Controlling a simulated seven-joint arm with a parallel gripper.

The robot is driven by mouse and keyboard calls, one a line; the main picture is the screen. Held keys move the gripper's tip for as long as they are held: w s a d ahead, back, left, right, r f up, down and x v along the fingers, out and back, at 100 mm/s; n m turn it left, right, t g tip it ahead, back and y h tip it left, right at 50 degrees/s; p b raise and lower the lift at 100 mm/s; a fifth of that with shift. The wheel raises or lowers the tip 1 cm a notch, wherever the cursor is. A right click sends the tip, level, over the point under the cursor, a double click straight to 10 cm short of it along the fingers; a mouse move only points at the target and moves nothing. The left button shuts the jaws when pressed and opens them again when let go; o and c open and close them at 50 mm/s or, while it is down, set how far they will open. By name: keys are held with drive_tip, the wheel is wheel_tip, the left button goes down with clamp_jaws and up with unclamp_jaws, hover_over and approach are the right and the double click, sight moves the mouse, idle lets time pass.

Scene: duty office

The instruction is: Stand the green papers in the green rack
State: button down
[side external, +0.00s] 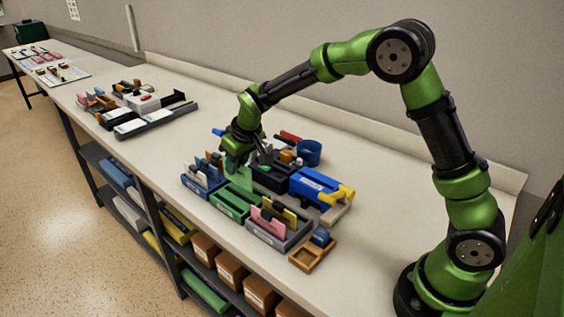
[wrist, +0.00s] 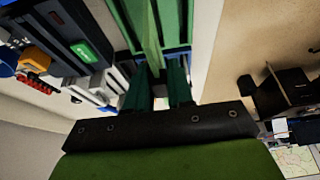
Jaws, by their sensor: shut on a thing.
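My gripper (side external: 240,157) is over the back of the row of racks, shut on a green paper (side external: 239,178). In the wrist view its two fingers (wrist: 158,92) pinch the paper, which runs away as a thin green strip (wrist: 150,38). The green rack (side external: 229,208) stands between a blue rack and a grey rack. The held paper is upright over the far part of the green rack; I cannot tell whether its lower edge is inside. The paper partly hides the rack.
The blue rack (side external: 193,188) holds several papers. The grey rack (side external: 264,237) holds pink and yellow papers. A dark organiser (side external: 268,181), a blue cup (side external: 308,153), a blue and yellow tool (side external: 318,187) and a wooden tray (side external: 305,261) stand close by. The table is clear behind them.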

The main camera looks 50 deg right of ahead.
sight(239, 185)
drive_tip(key=shift+f, duration=2.95)
drive_tip(key=c, duration=0.9)
unclamp_jaws()
drive_tip(key=shift+r, duration=4.5)
